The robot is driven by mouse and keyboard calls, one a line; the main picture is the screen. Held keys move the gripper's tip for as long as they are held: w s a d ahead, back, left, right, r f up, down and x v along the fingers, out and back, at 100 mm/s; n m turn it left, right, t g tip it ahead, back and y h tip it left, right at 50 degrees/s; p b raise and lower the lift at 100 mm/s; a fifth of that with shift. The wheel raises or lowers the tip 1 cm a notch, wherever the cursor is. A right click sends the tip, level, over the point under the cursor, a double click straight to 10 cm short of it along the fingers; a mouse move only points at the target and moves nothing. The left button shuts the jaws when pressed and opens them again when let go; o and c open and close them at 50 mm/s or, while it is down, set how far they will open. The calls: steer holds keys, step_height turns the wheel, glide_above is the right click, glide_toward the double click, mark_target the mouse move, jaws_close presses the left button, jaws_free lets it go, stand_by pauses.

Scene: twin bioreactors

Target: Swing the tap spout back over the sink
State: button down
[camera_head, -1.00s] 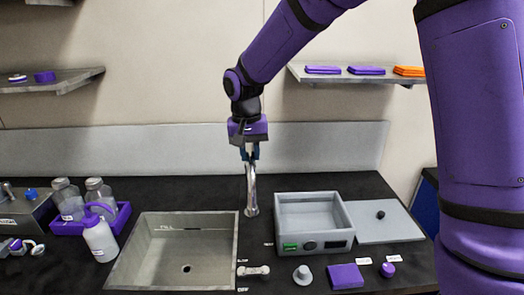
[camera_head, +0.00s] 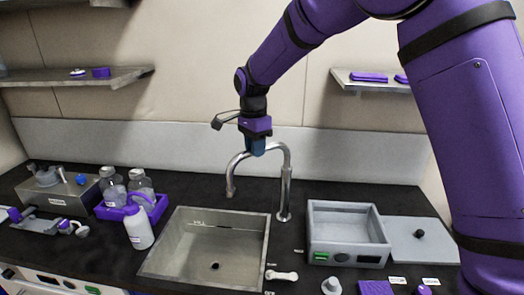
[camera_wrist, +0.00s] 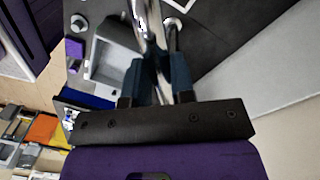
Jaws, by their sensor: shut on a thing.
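The chrome tap's upright (camera_head: 286,190) stands just right of the sink's back right corner. Its spout arches to the left, and the downturned spout tip (camera_head: 231,188) shows just above the sink's back rim in the head view; I cannot tell whether it is over the basin or behind it. The grey sink (camera_head: 258,262) is empty, with a dark drain. My gripper (camera_head: 258,147) is shut on the spout near the top of its arch. In the wrist view, the blue fingers (camera_wrist: 160,80) close around the chrome tube.
A grey box-like bath (camera_head: 345,207) and its flat lid (camera_head: 437,243) lie right of the tap. A purple caddy (camera_head: 112,213) with bottles and a white wash bottle (camera_head: 138,230) stand left of the sink. Shelves (camera_head: 120,82) hang on the wall above.

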steer(key=shift+w+a+m, duration=0.2)
steer(key=shift+w+m, duration=0.3)
steer(key=shift+w+a+m, duration=0.2)
steer(key=shift+w+m, duration=0.25)
steer(key=shift+m, duration=0.05)
steer(key=shift+r, duration=0.1)
steer(key=c, duration=1)
jaws_free()
steer(key=r, duration=1)
steer(key=shift+w+a+r, duration=0.1)
steer(key=shift+w+r, duration=0.2)
steer(key=shift+w, duration=0.05)
